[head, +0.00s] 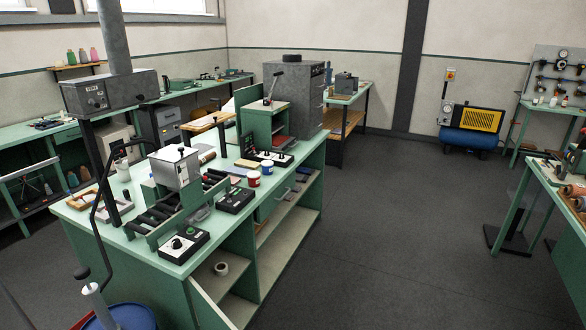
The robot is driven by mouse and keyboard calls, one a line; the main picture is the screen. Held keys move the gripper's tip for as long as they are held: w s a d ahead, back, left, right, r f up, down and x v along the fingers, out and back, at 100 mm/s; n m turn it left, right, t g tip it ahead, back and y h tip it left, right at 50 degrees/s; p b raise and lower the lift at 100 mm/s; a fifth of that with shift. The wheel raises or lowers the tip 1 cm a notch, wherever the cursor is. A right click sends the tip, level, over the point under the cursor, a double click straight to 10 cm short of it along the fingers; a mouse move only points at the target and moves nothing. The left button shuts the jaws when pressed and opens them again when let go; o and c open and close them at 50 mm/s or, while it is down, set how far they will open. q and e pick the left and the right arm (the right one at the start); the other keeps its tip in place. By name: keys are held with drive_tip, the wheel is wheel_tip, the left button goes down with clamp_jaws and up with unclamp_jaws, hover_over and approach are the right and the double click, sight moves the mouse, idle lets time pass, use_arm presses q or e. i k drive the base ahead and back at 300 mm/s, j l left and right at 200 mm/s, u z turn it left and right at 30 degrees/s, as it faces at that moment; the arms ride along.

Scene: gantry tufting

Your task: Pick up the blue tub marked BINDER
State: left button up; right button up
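Neither of my grippers is in view.
The green workbench (90,222) is crowded. A roller unit (165,215) is to the left. The grey floor (390,240) right of the bench is open.

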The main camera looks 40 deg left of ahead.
sight(266, 166)
drive_tip(key=i+u, duration=0.2)
drive_tip(key=i, duration=0.25)
drive_tip(key=i+l+u, duration=0.15)
drive_tip(key=i, duration=0.3)
drive_tip(key=i+l+u, duration=0.2)
drive_tip(key=i, duration=0.25)
drive_tip(key=i+l+u, duration=0.15)
drive_tip(key=i, duration=0.25)
drive_tip(key=i+j+u, duration=0.2)
drive_tip(key=i+u, duration=0.6)
drive_tip(key=i+l+u, duration=0.1)
drive_tip(key=i+u, duration=0.3)
drive_tip(key=i, duration=0.15)
drive_tip(key=i+l+u, duration=0.25)
drive_tip(key=i+u, duration=0.15)
